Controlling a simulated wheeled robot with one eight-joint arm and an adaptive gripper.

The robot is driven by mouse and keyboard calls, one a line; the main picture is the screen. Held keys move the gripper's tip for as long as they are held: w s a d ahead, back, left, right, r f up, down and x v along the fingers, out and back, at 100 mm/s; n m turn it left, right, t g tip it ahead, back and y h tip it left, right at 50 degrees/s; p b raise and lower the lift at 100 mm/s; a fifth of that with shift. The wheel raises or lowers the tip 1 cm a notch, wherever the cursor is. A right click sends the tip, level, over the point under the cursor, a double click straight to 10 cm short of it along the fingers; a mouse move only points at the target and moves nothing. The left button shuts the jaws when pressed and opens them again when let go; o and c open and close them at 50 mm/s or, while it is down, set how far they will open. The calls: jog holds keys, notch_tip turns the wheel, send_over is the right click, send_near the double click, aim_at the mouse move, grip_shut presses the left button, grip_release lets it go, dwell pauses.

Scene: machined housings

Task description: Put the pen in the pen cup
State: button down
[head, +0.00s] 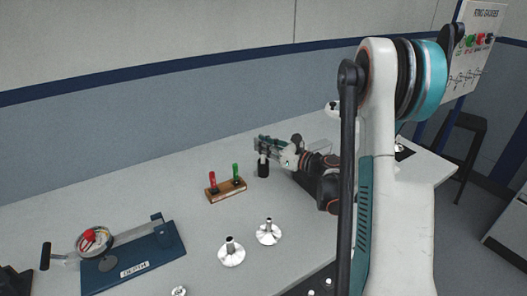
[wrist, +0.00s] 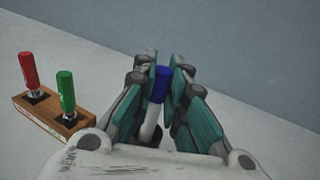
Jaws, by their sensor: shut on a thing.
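The pen has a white barrel and a blue end (wrist: 161,84). My gripper (wrist: 162,72) is shut on it, with teal-padded fingers on both sides and the blue end upward. In the head view my gripper (head: 268,146) is at the back of the table, over a small black cup (head: 263,170), which looks like the pen cup. A short white piece shows between gripper and cup, likely the pen's lower part. I cannot tell how deep it reaches into the cup. In the wrist view the fingers and palm hide most of the cup.
A wooden block (head: 226,191) with a red-handled and a green-handled gauge stands just left of the cup. Two metal flanged parts (head: 232,253) (head: 268,233) stand nearer the front. A blue depth gauge base (head: 135,262) lies at left. The wall is behind.

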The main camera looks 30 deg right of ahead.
jog(key=shift+f, duration=0.55)
jog(key=shift+f, duration=0.1)
jog(key=c, duration=1.6)
grip_release()
jog(key=shift+c, duration=0.2)
jog(key=shift+s+d, duration=0.1)
jog(key=shift+s, duration=0.1)
jog(key=p+v, duration=0.2)
jog(key=v, duration=0.9)
jog(key=shift+s, duration=0.3)
jog(key=shift+d, duration=0.15)
